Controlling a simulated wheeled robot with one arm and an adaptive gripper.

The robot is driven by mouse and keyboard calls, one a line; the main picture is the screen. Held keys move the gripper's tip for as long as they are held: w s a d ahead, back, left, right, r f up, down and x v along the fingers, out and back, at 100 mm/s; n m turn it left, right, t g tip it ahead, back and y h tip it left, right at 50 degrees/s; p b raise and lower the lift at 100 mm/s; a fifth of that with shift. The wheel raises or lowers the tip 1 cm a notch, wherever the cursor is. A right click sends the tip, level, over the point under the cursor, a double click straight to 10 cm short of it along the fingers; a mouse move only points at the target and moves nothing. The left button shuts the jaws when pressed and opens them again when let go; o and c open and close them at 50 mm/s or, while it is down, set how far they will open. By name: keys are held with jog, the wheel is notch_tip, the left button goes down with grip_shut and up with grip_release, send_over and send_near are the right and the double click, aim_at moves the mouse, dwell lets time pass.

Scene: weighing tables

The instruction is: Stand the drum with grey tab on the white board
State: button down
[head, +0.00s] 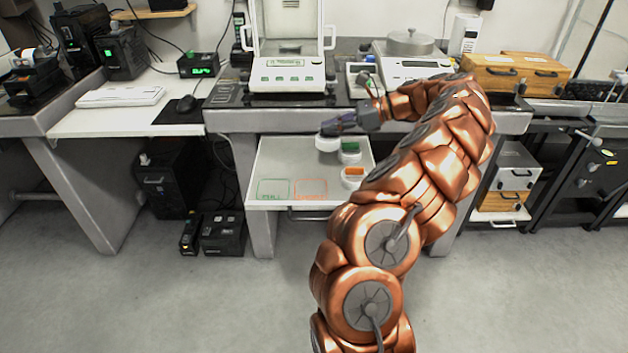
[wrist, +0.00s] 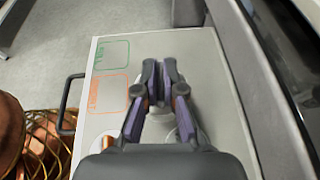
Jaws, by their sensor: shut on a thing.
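My gripper (head: 328,128) is shut on a white drum (head: 327,144) over the back of the pale pull-out board (head: 270,160). The fingers cover the drum's top, so its tab colour cannot be made out. A white drum with a green tab (head: 350,158) and one with an orange tab (head: 351,183) stand along the board's right side. The board has a green outline and an orange outline at its front left. In the wrist view, the fingertips (wrist: 167,72) are close together above the board (wrist: 190,45), and the held drum is mostly hidden.
A weighing balance (head: 288,75) stands on the dark bench above the board. A second scale (head: 412,68) and a wooden box (head: 515,73) stand to the right. A white desk (head: 130,120) with a keyboard is at left. The board's middle is clear.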

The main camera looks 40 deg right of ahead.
aim_at(327, 141)
jog(key=s, duration=0.1)
jog(key=s+f, duration=0.1)
jog(key=s+b, duration=0.1)
jog(key=shift+s+d+f+n+y, duration=0.2)
jog(key=shift+s+d+n+y, duration=0.05)
jog(key=shift+d+n+y, duration=0.1)
jog(key=shift+g, duration=0.3)
jog(key=w+a+b, duration=0.1)
jog(key=w+a, duration=0.2)
jog(key=w+a+f+b, duration=0.1)
jog(key=w+a, duration=0.6)
jog(key=a, duration=0.1)
jog(key=shift+w+a+f+b, duration=0.2)
jog(key=shift+w+a+b, duration=0.05)
jog(key=shift+b, duration=0.15)
notch_tip(327, 141, down, 4)
jog(key=shift+r+b, duration=0.2)
jog(key=shift+b, duration=0.5)
jog(key=c, duration=1.3)
grip_release()
